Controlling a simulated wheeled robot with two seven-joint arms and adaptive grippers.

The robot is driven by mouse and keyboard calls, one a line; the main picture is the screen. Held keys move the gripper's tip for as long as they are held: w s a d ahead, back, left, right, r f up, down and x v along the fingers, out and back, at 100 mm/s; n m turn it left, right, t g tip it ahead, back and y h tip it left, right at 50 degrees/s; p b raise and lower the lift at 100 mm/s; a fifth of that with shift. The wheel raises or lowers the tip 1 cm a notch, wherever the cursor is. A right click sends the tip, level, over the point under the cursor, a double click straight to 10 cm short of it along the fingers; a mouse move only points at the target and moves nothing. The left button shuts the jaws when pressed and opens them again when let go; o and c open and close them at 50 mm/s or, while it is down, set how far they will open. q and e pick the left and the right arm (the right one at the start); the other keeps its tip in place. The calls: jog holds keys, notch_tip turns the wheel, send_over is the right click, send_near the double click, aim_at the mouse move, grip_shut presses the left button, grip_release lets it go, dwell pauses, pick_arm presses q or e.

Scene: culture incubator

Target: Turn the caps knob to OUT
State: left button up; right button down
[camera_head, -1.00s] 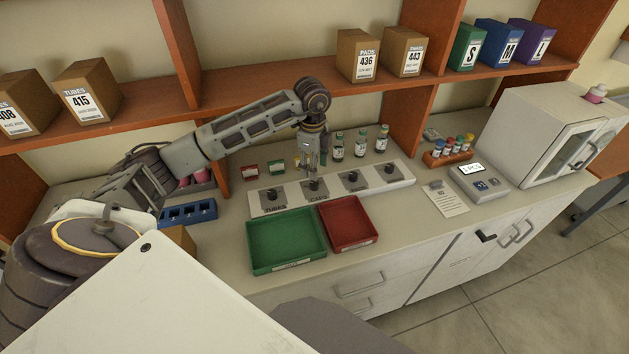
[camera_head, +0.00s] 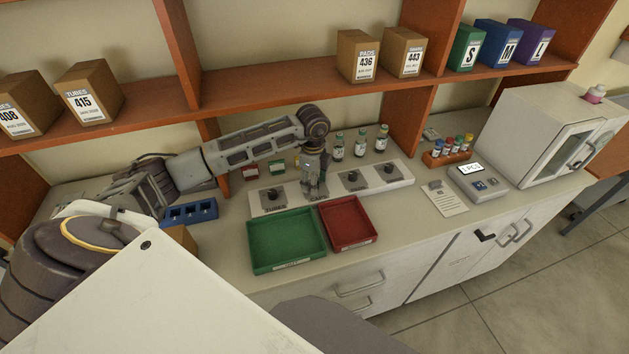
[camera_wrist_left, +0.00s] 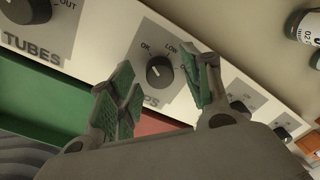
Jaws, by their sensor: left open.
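The caps knob (camera_wrist_left: 160,72) is a round black knob on a grey plate of the white panel (camera_head: 264,203). In the left wrist view, the labels OK and LOW show around it, and a third label is partly covered by a finger. I cannot tell for sure which mark the knob points to. My left gripper (camera_head: 315,190) points down over the caps position and hides the knob in the head view. In the wrist view its green-padded fingers (camera_wrist_left: 160,82) are open on either side of the knob, with visible gaps. My right gripper is not in view.
The tubes knob (camera_wrist_left: 29,10) is left of the caps knob, and two more knobs (camera_head: 352,177) (camera_head: 389,170) are to the right. A green tray (camera_head: 254,252) and a red tray (camera_head: 362,238) lie in front. Several vials (camera_head: 361,143) stand behind the panel.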

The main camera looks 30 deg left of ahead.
pick_arm(q)
jog(key=c, duration=1)
jog(key=shift+c, duration=0.2)
